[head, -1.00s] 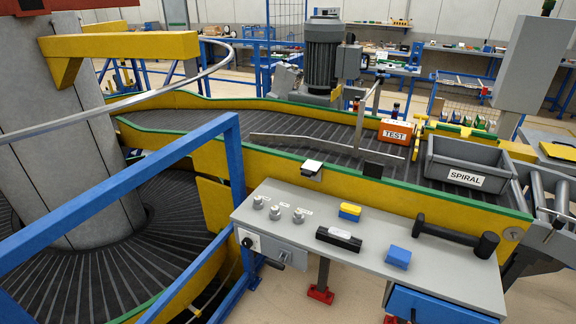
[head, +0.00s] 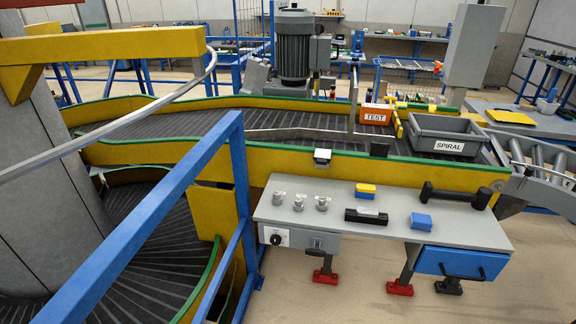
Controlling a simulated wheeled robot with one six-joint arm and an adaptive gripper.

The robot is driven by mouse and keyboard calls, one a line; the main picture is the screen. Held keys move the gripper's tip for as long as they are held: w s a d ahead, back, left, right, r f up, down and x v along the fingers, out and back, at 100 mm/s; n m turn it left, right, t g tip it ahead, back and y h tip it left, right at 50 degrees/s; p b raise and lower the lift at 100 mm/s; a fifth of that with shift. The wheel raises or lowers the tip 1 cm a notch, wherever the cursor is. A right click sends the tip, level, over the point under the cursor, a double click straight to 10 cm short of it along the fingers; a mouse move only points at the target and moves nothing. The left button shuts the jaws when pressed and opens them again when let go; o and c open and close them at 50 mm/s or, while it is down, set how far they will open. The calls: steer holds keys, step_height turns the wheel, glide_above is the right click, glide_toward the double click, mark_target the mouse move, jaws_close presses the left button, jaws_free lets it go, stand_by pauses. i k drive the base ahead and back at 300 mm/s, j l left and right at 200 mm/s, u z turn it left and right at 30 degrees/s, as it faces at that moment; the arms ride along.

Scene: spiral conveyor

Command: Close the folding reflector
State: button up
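A small bracket with a white plate and dark edges (head: 322,157) sits on the near green-edged rail of the conveyor, above the bench. A small black plate (head: 379,149) stands upright on the same rail to its right. One of these may be the folding reflector; I cannot tell which, nor how far it is folded. My gripper is not in view.
A grey bench (head: 385,222) with knobs, a black bar and blue and yellow blocks stands before the conveyor (head: 225,178). A blue railing (head: 170,203) crosses the left. An orange TEST box (head: 375,114) and grey SPIRAL bin (head: 446,125) rest on the belt. Floor at lower right is clear.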

mark_target(322, 156)
steer(key=i+l, duration=0.1)
steer(key=i, duration=0.45)
steer(key=i+l+u, duration=0.1)
steer(key=i, duration=0.4)
